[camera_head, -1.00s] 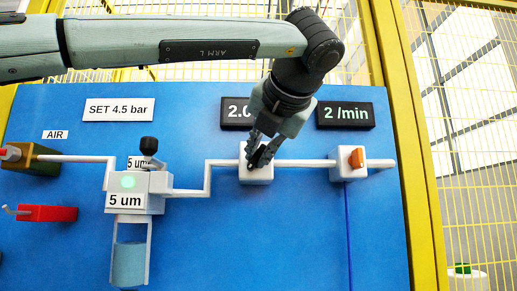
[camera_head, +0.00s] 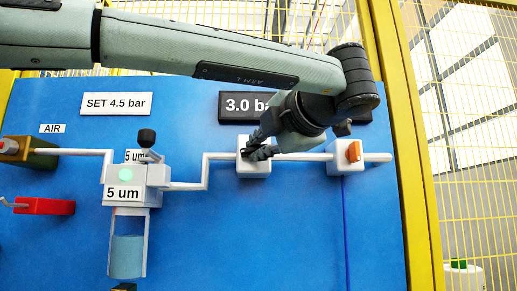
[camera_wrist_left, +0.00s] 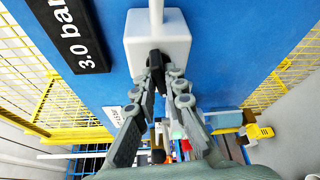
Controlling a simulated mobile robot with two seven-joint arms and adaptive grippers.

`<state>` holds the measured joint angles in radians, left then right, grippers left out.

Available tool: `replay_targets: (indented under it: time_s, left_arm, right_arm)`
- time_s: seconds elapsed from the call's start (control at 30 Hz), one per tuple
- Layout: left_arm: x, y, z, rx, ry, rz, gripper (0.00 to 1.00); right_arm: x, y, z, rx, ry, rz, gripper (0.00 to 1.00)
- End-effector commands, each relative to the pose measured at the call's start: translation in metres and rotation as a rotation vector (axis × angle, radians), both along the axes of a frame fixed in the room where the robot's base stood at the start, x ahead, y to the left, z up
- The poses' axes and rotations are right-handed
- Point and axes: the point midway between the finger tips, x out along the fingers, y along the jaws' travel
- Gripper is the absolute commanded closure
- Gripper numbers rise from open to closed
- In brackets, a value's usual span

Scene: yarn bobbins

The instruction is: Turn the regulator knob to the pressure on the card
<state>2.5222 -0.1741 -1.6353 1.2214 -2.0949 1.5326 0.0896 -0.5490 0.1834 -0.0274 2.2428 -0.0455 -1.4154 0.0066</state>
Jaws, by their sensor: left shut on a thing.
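The white card (camera_head: 116,104) reads "SET 4.5 bar". The dark pressure display (camera_head: 243,105) reads 3.0 bar, its right end hidden by my arm; it also shows in the left wrist view (camera_wrist_left: 80,35). The white regulator block (camera_head: 254,168) sits on the pipe below it and also shows in the left wrist view (camera_wrist_left: 158,38). My left gripper (camera_head: 252,148) is shut on the black regulator knob (camera_wrist_left: 155,58) at the block's front. In the head view the fingers mostly hide the knob. My right gripper is not in view.
On the blue panel (camera_head: 290,230), a filter unit marked 5 um (camera_head: 135,178) with a green light stands left of the regulator. A white block with an orange knob (camera_head: 354,151) is close on the right. A red valve (camera_head: 45,206) is far left. Yellow mesh fencing surrounds the panel.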

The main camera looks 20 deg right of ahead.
Motion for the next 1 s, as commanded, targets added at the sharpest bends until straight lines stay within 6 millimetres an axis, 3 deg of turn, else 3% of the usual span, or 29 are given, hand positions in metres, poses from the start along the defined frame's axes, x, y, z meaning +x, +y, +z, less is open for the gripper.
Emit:
replay_targets:
  time_s: [0.63, 0.67, 0.8, 1.0]
  left_arm:
    - [-0.0001, -0.0004, -0.0025, 0.051, -0.01, 0.0, 1.0]
    - [-0.0001, -0.0004, -0.0024, 0.051, -0.01, 0.0, 0.87]
    - [0.0001, -0.0004, -0.0019, 0.05, -0.012, -0.001, 0.69]
    - [0.0001, -0.0002, -0.0011, 0.049, -0.013, 0.0, 0.68]
  right_arm:
    - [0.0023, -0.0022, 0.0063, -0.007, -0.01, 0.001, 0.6]
    - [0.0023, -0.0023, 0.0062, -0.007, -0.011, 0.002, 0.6]
    - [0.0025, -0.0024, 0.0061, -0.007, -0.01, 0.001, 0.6]
    - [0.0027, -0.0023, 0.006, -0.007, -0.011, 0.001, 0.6]
